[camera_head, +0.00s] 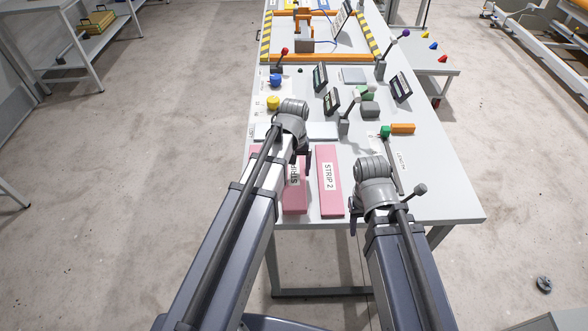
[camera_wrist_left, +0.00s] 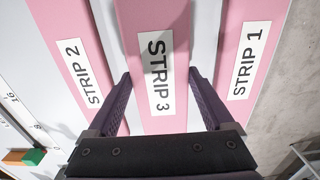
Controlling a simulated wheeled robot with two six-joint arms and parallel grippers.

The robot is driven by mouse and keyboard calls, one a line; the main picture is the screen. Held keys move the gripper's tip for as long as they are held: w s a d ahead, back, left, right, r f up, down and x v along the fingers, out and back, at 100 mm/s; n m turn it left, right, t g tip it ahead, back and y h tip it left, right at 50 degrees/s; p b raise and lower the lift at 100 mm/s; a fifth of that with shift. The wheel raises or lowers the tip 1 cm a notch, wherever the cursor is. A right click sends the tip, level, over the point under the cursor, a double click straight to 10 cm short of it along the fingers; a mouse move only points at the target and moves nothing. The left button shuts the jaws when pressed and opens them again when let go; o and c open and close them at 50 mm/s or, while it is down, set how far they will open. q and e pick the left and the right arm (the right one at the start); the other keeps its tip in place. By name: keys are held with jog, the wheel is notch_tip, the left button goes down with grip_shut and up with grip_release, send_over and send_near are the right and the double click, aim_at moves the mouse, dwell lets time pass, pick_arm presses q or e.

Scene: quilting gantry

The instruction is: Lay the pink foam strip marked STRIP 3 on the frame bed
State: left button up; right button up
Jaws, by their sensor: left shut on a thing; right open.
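The pink foam strip marked STRIP 3 (camera_wrist_left: 160,25) lies between the fingers of my left gripper (camera_wrist_left: 158,98), which is shut on it. In the head view my left gripper (camera_head: 302,150) is over this strip (camera_head: 296,204) and hides part of it and its label. I cannot tell whether the strip is clear of the table. STRIP 2 (camera_head: 330,205) lies beside it on the right. STRIP 1 (camera_wrist_left: 250,60) shows at the right in the left wrist view. The frame bed (camera_head: 335,38), with orange rails, is at the far end. My right gripper (camera_head: 354,220) is open near the table's front edge.
The white table (camera_head: 445,205) carries levers, small tilted screens (camera_head: 401,88), a blue knob (camera_head: 275,80), a yellow knob (camera_head: 273,102) and an orange-and-green piece (camera_head: 402,129) between the strips and the frame bed. The table's front right corner is bare.

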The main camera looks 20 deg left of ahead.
aim_at(293, 171)
pick_arm(q)
notch_tip(293, 171, up, 8)
jog(key=p, duration=0.7)
jog(key=shift+r+p, duration=0.25)
jog(key=shift+p, duration=0.05)
jog(key=shift+a+f, duration=0.1)
